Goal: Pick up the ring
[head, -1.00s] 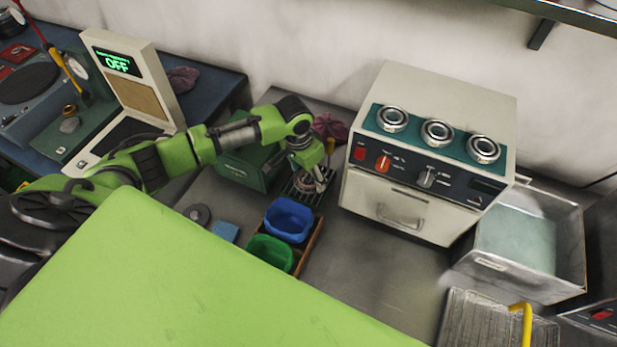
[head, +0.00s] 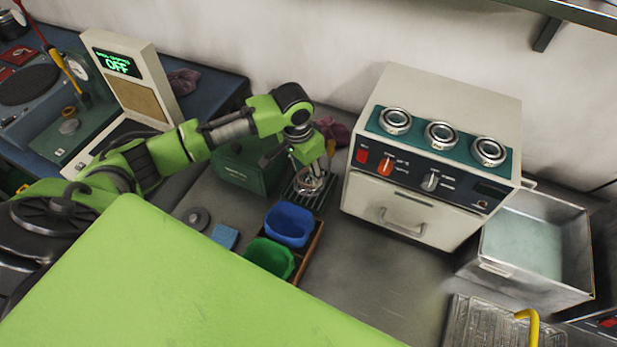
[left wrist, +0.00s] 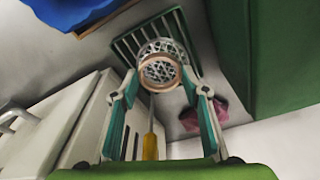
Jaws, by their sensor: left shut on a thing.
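My left gripper (head: 309,178) reaches down over the dark green slatted rack (head: 302,201) beside the oven. It is shut on a metal ring (head: 311,185). In the left wrist view the ring (left wrist: 158,72) shows a copper-coloured rim and a lattice-like interior between the fingertips (left wrist: 160,88). The rack (left wrist: 125,45) lies behind it there. I cannot tell for sure whether the ring is clear of the rack. My right gripper is not in view.
The white oven (head: 400,205) with three bearing rings (head: 440,135) on top stands close to the right. A green box (head: 245,170) is left of the gripper. Blue (head: 289,222) and green (head: 269,258) bins stand in front. Bare bench lies right of the bins.

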